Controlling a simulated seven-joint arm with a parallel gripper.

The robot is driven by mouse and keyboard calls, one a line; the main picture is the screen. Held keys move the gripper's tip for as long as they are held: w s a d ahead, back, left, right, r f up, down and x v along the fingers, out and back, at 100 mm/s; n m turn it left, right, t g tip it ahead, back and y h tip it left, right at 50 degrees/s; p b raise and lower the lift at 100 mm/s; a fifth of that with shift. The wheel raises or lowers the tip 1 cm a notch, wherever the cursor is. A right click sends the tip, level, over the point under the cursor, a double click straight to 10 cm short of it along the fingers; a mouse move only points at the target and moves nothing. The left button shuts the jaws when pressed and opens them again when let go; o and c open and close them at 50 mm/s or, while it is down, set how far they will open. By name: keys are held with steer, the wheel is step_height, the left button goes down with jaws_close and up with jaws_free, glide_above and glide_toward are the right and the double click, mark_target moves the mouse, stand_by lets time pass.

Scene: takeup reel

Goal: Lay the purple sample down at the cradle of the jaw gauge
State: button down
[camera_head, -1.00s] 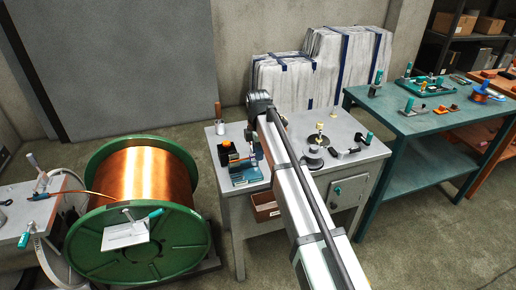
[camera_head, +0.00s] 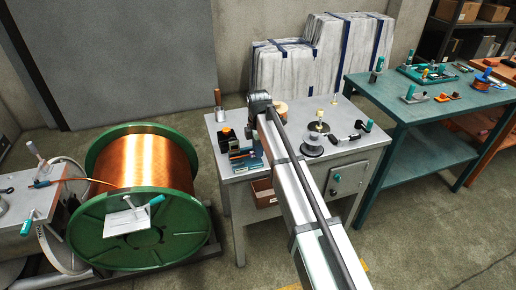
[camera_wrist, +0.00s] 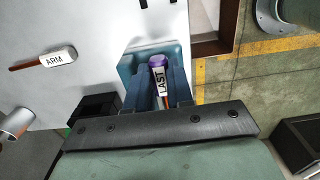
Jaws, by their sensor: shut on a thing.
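The purple sample (camera_wrist: 158,62) has a purple end and a white label reading "LAST", with coloured strands below the label. In the wrist view it lies between the two blue-grey fingers of my gripper (camera_wrist: 160,85), which is shut on it. The blue jaw gauge (camera_head: 246,162) stands on the grey bench, left of my arm. A blue body (camera_wrist: 131,66) shows beneath the sample in the wrist view. The cradle is hidden by the fingers and the sample, and I cannot tell whether the sample touches it.
The grey bench (camera_head: 222,125) also bears a black-and-orange item (camera_head: 226,134), a metal spindle stand (camera_head: 312,145) and a teal-handled tool (camera_head: 350,137). A tag reading "ARM" (camera_wrist: 58,58) lies left in the wrist view. The copper reel (camera_head: 145,165) stands left of the bench.

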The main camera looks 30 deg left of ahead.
steer(key=shift+f, duration=1.05)
stand_by(0.4)
steer(key=c, duration=0.7)
jaws_free()
steer(key=shift+a, duration=0.1)
steer(key=shift+w+r, duration=0.15)
steer(key=shift+r, duration=0.1)
steer(key=shift+c, duration=0.2)
steer(key=shift+r, duration=1.2)
steer(key=shift+o, duration=1.2)
steer(key=shift+r, duration=1.6)
